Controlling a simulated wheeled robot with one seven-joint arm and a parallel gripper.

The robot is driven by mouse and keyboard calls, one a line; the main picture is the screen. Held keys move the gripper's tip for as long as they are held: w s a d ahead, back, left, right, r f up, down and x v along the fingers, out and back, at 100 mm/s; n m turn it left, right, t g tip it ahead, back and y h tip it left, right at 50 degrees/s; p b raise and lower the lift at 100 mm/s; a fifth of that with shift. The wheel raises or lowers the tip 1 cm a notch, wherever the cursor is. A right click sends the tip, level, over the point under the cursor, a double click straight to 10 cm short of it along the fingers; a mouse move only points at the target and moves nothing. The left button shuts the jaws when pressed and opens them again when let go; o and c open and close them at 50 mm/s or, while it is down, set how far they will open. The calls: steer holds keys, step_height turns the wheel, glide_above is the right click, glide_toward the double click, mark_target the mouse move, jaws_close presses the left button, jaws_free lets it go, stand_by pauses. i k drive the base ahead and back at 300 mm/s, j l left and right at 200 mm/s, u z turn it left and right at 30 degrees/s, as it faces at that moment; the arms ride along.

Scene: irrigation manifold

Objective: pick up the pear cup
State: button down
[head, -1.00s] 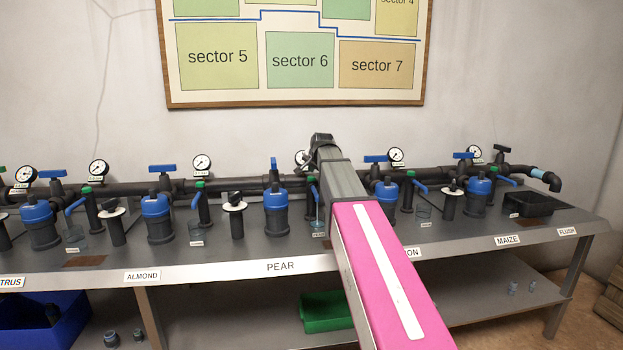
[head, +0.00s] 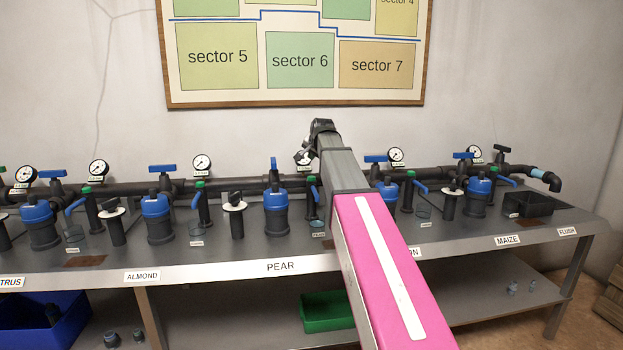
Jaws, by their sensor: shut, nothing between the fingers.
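A small clear cup (head: 319,225) stands on the bench behind the PEAR label, just left of my arm. It looks bluish inside, and a small tag is in front of it.
A dark pipe with blue valves and gauges runs along the bench's back. Blue-topped filters (head: 276,212) and black posts (head: 236,215) stand close to the cup's left. My arm hides the bench to its right. The front strip of the bench (head: 215,255) is clear.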

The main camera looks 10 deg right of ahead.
mark_target(317, 224)
steer(key=k+l, duration=0.45)
steer(key=l, duration=0.25)
steer(key=k+l, duration=0.25)
steer(key=l, duration=0.15)
